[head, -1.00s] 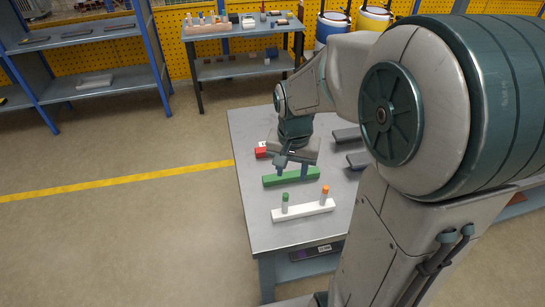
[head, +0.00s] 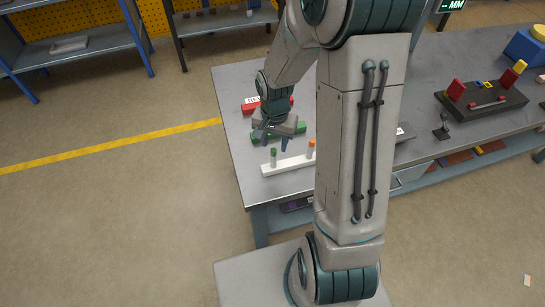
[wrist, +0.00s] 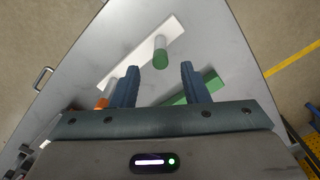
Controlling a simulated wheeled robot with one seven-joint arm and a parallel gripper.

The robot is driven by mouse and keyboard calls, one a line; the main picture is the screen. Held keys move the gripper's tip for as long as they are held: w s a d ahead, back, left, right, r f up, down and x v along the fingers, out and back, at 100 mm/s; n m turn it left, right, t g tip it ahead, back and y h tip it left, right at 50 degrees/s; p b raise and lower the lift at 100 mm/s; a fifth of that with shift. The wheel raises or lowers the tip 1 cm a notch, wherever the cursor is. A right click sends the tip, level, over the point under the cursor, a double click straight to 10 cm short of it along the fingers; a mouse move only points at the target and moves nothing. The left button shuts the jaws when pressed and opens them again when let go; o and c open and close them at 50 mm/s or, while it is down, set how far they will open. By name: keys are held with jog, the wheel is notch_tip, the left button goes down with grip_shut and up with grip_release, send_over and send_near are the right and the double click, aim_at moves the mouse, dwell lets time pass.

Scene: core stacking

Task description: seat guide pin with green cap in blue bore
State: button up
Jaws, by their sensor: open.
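The guide pin with a green cap (head: 273,157) stands upright at the left end of a white bar (head: 290,166). Its grey shaft and green cap show in the wrist view (wrist: 160,54). My gripper (head: 274,140) is open and empty, just behind and above the pin. In the wrist view the capped end lies between the lines of the two blue fingers (wrist: 160,69), touching neither. An orange-capped pin (head: 311,145) stands farther right on the same bar. I cannot make out a blue bore for certain; a small blue and yellow part (head: 486,85) sits on a dark fixture.
A green bar (head: 262,138) and a red block (head: 250,106) lie behind the white bar. The dark fixture (head: 505,99) with red blocks is at the right of the table. A blue block (head: 525,48) stands behind it. My arm hides the table's middle.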

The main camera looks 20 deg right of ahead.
aim_at(273, 149)
jog(key=shift+s+a+f+p, duration=0.15)
jog(key=shift+f+p, duration=0.3)
jog(key=shift+f, duration=2)
grip_shut()
